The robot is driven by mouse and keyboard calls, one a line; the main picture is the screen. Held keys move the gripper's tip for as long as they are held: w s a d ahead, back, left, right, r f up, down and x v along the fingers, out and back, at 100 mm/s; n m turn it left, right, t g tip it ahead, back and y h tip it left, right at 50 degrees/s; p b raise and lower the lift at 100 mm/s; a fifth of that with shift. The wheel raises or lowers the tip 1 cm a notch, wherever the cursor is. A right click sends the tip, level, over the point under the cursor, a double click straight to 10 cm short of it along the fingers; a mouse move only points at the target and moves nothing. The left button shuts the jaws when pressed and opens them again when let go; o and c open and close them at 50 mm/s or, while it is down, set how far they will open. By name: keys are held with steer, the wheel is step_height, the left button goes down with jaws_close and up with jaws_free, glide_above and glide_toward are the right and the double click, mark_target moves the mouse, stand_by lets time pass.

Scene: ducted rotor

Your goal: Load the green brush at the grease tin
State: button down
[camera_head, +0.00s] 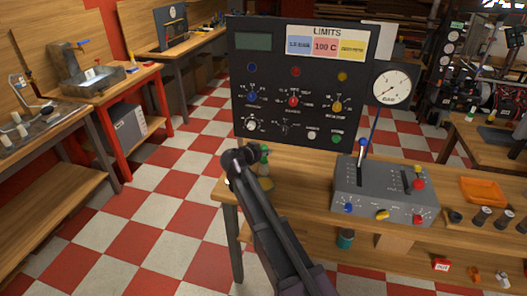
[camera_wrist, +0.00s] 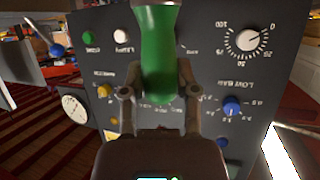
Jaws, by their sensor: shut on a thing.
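The green brush (camera_wrist: 157,55) is upright in the wrist view, its green handle between the two fingers of my gripper (camera_wrist: 158,92). My gripper is shut on it. In the head view a small part of the green brush (camera_head: 264,151) shows beside the dark end of my arm, above the left end of the bench. My fingers are mostly hidden there. A small yellowish round thing (camera_head: 266,183) lies low beside my arm, under the brush; it may be the grease tin, but I cannot tell. The bristles are not clear in either view.
A dark control panel (camera_head: 240,80) with knobs stands close behind the brush. A grey control box (camera_head: 375,190) with levers sits to the right on the wooden bench (camera_head: 312,177). An orange tray (camera_head: 480,190) lies farther right. A teal can (camera_head: 345,239) stands below the bench top.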

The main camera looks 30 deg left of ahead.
mark_target(263, 146)
steer(key=shift+f+b, duration=2.75)
steer(key=shift+f, duration=0.05)
steer(key=shift+f+b, duration=0.55)
stand_by(0.9)
steer(key=shift+r, duration=0.15)
steer(key=shift+r+p, duration=3.35)
steer(key=shift+p, duration=0.2)
steer(key=shift+r+p, duration=1.55)
steer(key=shift+r, duration=0.05)
